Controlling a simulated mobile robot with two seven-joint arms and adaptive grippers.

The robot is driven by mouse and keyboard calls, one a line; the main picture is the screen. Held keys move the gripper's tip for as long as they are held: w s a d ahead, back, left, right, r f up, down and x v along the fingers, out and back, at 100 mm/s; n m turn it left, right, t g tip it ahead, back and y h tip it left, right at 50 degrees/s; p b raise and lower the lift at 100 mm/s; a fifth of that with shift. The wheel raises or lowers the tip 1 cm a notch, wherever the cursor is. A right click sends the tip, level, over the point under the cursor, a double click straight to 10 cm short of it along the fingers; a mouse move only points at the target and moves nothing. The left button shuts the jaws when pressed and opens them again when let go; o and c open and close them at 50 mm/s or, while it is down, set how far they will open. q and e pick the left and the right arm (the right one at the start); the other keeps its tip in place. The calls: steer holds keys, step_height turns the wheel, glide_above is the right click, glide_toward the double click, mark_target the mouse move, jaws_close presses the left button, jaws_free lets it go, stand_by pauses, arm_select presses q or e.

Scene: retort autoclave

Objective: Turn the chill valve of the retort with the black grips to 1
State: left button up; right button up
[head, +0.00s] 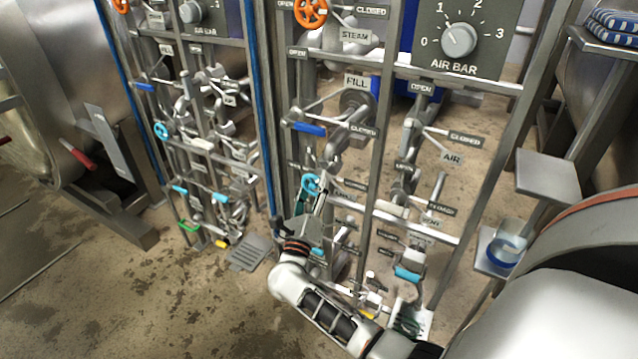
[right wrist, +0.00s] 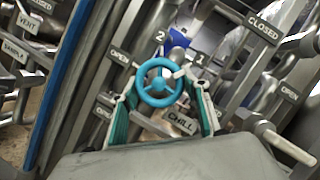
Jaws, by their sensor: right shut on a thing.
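The chill valve is a light blue handwheel (right wrist: 160,82) with a CHILL label (right wrist: 181,122) below it in the right wrist view. The numbers 2 (right wrist: 160,37) and 1 (right wrist: 201,58) show above it and to its upper right. A small pale mark shows at the wheel's upper right rim, on the side of the 1. The wheel also shows in the head view (head: 311,184). My right gripper (right wrist: 160,100) is shut on the wheel, with a teal-padded finger on each side. In the head view my right gripper (head: 318,196) partly covers the valve. My left gripper is out of view. No black grips show.
A similar valve rack with another blue wheel (head: 161,130) stands to the left, near a red grip (head: 76,155). A blue FILL lever (head: 309,129) and orange steam wheel (head: 311,12) sit above my gripper. Frame posts and pipes crowd it. Open floor (head: 130,270) lies left.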

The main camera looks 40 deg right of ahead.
steer(key=shift+n, duration=0.4)
steer(key=o, duration=1.1)
steer(key=shift+s+a, duration=0.1)
steer(key=shift+s+a+f, duration=0.2)
steer(key=shift+s+a, duration=0.05)
steer(key=shift+a, duration=0.05)
steer(key=v, duration=1.1)
steer(key=shift+s+r, duration=0.1)
steer(key=shift+r, duration=0.05)
